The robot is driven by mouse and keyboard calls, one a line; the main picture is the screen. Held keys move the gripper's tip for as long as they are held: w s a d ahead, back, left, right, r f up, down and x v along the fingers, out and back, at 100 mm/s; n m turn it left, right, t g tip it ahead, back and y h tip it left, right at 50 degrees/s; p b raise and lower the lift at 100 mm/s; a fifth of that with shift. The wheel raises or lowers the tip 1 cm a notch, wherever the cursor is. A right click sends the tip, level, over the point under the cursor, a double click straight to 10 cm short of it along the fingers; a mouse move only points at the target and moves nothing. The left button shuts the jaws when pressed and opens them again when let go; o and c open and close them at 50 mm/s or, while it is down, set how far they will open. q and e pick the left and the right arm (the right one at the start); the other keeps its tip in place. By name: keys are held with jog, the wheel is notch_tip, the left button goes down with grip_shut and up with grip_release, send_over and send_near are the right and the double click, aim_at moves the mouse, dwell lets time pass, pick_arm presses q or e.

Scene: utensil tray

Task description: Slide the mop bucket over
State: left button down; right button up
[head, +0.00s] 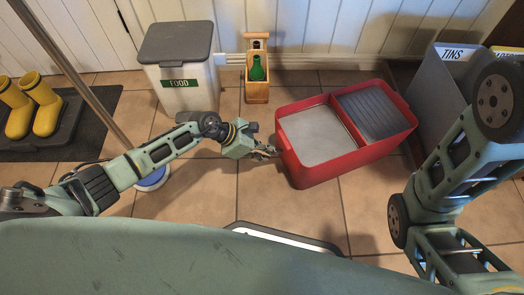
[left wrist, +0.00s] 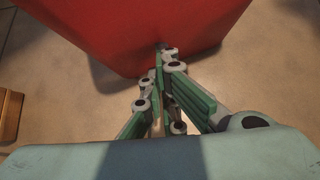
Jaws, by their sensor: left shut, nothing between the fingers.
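The red mop bucket (head: 331,173) stands on the tiled floor, right of centre in the head view. It has a light grey basin on the left and a dark ridged section on the right. Its red side (left wrist: 140,30) fills the top of the left wrist view. My left gripper (head: 272,152) is shut and empty, with its fingertips at the bucket's left side. In the left wrist view the shut fingers (left wrist: 163,55) overlap the red side; whether they touch it I cannot tell. My right gripper is out of view; only my right arm shows.
A grey-lidded FOOD bin (head: 187,90) and a wooden caddy with a green bottle (head: 257,72) stand behind left. A TINS bin (head: 440,85) stands close to the bucket's right. Yellow boots (head: 45,105) sit far left. Tiles before the bucket are mostly clear.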

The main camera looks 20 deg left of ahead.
pick_arm(q)
jog(key=shift+w+d+r, duration=0.1)
jog(key=shift+d+r, duration=0.05)
jog(key=shift+r, duration=0.1)
